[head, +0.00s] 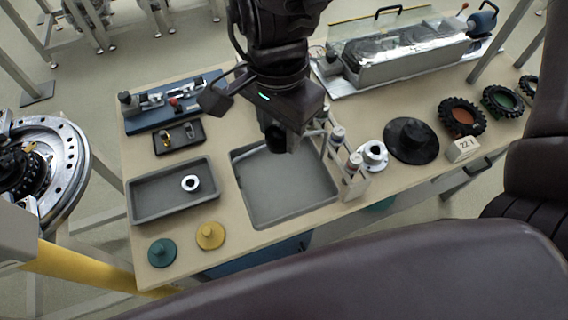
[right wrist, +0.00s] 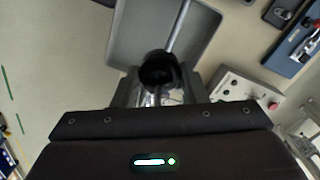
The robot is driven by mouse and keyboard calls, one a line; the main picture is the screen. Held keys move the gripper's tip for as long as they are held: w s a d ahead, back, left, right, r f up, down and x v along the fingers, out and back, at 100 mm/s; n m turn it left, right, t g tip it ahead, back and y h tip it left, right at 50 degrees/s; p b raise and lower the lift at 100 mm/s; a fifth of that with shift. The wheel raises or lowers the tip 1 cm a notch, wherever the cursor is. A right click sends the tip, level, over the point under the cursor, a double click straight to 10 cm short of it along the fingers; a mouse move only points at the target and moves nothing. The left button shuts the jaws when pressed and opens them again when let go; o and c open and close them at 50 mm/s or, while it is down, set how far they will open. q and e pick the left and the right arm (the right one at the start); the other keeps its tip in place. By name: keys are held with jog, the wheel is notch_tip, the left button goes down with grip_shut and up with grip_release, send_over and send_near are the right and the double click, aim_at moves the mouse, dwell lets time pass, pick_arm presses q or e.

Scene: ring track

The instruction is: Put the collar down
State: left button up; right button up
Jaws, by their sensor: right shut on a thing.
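My right gripper (head: 283,138) hangs over the back part of a large grey tray (head: 290,205) on the bench. In the right wrist view, the right gripper (right wrist: 160,92) is shut on a dark round piece with a hollow-looking top, which I take to be the collar (right wrist: 158,68). The grey tray (right wrist: 130,35) lies beyond it. The gap between the collar and the tray floor cannot be judged. In the head view the fingers and arm hide most of the collar. My left gripper is not in view.
A smaller tray (head: 150,205) at left holds a white ring (head: 190,183). A green knobbed disc (head: 162,252) and a yellow one (head: 210,235) lie in front. A tube rack (head: 352,180), a white flanged part (head: 372,156) and a black disc (head: 411,141) stand to the right.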

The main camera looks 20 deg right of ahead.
send_over(282, 178)
notch_tip(282, 178, down, 8)
jog(key=shift+r, duration=0.15)
jog(key=shift+f, duration=0.6)
notch_tip(282, 178, down, 4)
jog(key=shift+r, duration=0.25)
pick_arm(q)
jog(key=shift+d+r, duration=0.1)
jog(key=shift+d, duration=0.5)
pick_arm(e)
jog(key=shift+f, duration=0.2)
jog(key=o, duration=1.1)
jog(key=shift+r, duration=0.1)
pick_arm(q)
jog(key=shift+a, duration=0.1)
pick_arm(e)
jog(key=shift+r, duration=0.1)
